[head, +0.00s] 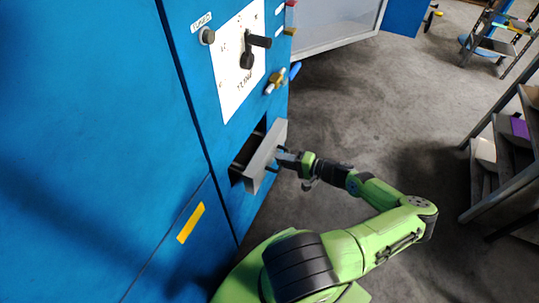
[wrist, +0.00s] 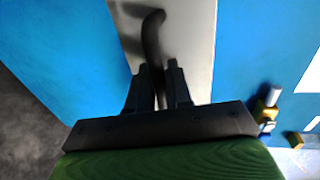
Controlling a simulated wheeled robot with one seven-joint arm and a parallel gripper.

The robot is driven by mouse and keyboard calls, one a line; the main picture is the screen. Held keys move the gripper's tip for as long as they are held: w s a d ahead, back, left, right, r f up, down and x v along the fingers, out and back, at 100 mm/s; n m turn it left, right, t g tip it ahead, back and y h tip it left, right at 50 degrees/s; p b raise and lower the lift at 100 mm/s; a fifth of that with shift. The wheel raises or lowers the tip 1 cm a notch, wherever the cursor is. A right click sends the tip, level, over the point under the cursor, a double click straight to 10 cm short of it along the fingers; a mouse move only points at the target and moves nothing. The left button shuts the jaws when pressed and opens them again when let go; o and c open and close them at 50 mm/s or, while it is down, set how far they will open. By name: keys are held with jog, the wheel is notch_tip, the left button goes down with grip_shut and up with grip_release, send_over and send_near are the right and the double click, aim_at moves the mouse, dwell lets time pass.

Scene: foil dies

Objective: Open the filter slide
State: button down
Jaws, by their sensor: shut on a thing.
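The filter slide (head: 263,158) is a grey drawer-like box low on the blue cabinet. It stands partly out of its dark slot. Its grey front panel (wrist: 191,60) fills the middle of the wrist view, with a dark curved handle (wrist: 153,36) on it. My gripper (head: 279,158) is at the slide's front and is shut on the handle. In the wrist view my gripper's two dark fingers (wrist: 158,88) stand on either side of the handle's lower part. The handle is mostly hidden by my gripper in the head view.
The blue cabinet (head: 90,130) has a white dial plate with a black rotary handle (head: 248,58), a black knob (head: 207,36) and a brass valve (head: 275,82) above the slide. A shelf (head: 510,180) stands at the right. The grey floor between is clear.

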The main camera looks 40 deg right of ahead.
jog(key=f+b+v, duration=0.1)
jog(key=f+v, duration=0.1)
jog(key=v, duration=0.7)
jog(key=shift+s, duration=0.35)
jog(key=c, duration=1.2)
grip_release()
jog(key=p+v, duration=0.1)
jog(key=v, duration=1.4)
jog(key=shift+s+d, duration=0.1)
jog(key=shift+s, duration=0.3)
